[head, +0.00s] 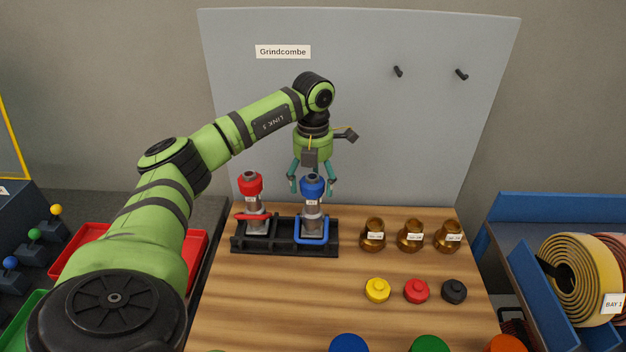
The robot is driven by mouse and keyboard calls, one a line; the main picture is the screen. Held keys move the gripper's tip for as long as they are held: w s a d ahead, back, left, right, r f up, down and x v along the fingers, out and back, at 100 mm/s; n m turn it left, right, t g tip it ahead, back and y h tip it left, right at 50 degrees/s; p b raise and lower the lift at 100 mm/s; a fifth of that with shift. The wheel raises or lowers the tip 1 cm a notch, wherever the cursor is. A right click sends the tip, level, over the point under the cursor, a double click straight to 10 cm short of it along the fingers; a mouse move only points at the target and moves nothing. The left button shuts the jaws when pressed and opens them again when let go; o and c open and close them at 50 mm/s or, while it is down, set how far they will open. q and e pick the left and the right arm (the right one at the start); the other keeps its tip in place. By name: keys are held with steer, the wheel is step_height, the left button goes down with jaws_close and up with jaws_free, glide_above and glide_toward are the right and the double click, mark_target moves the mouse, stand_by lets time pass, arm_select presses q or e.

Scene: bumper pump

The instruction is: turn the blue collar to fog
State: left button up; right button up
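The blue collar (312,187) sits at the top of a grey nozzle (312,212) with a blue bail handle (312,238). The nozzle stands upright in a black rack (286,248) on the wooden bench. My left gripper (312,184) points down from above and behind the blue collar, its teal fingers spread to either side of it. The fingers look open, with a gap between them and the collar. The collar hides part of the space between the fingertips, so contact cannot be told. My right gripper is not in view.
A red-collared nozzle (251,187) stands close left in the same rack. Brass fittings (410,236) stand to the right, with yellow, red and black caps (416,291) in front. A grey panel (400,130) rises behind the bench (270,300). Coiled hoses (580,275) lie far right.

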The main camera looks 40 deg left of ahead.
arm_select(q)
steer(key=shift+r, duration=0.1)
step_height(320, 180, up, 12)
stand_by(0.5)
stand_by(0.5)
